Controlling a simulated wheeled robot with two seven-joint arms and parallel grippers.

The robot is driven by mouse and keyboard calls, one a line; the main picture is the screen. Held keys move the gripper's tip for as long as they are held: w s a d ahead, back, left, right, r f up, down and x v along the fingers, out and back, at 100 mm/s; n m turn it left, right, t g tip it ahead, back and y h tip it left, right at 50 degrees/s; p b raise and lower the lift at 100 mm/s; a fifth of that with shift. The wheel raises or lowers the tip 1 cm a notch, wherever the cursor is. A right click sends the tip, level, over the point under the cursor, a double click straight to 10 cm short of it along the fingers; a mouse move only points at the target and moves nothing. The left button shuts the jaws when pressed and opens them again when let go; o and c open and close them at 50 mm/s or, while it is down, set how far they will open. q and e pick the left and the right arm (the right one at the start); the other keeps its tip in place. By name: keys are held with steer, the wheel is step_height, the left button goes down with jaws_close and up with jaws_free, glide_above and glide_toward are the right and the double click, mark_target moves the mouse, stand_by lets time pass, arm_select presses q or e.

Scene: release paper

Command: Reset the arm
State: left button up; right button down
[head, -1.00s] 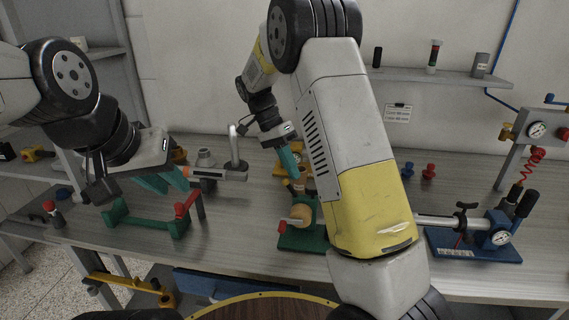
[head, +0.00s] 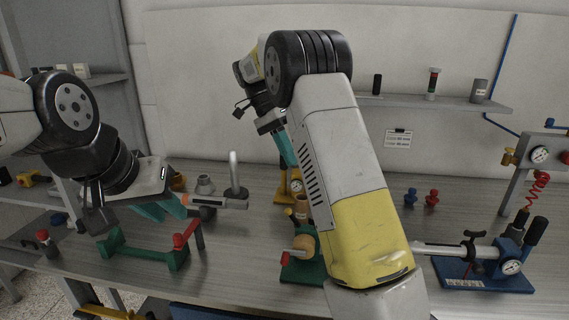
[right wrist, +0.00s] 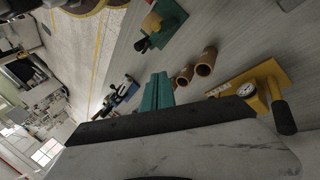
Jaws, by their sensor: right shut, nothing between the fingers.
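My right arm rises across the middle of the head view and bends at a black joint. Its gripper (head: 287,150) points down above the middle of the table, with teal fingers partly hidden behind my arm. In the right wrist view the teal fingers (right wrist: 158,92) lie together with nothing between them. My left gripper (head: 165,209) hangs at the left over the green stand (head: 140,250). Its teal fingers show near the stand, but their gap is not clear.
A green fixture with a tan roll (head: 303,246) stands below my right gripper. Brown tubes (right wrist: 204,65) and a yellow gauge fixture (right wrist: 255,88) are close by. A blue gauge fixture (head: 485,272) stands at the right. Red and blue knobs (head: 432,198) sit behind it. A shelf (head: 440,101) crosses the wall.

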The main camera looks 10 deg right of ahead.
steer(key=s+d+r+n+t+y, duration=0.2)
steer(key=s+r+n, duration=0.1)
steer(key=s, duration=0.3)
steer(key=s+d+r+n+t+y, duration=0.2)
steer(key=s+d+n+y, duration=0.1)
steer(key=s, duration=0.2)
steer(key=s+a+f+n+t+y, duration=0.1)
steer(key=s+n+t, duration=0.4)
steer(key=s, duration=0.9)
steer(key=shift+s+a+f+n+t+y, duration=0.3)
steer(key=shift+s+f+t+y, duration=0.1)
steer(key=shift+f+t, duration=0.25)
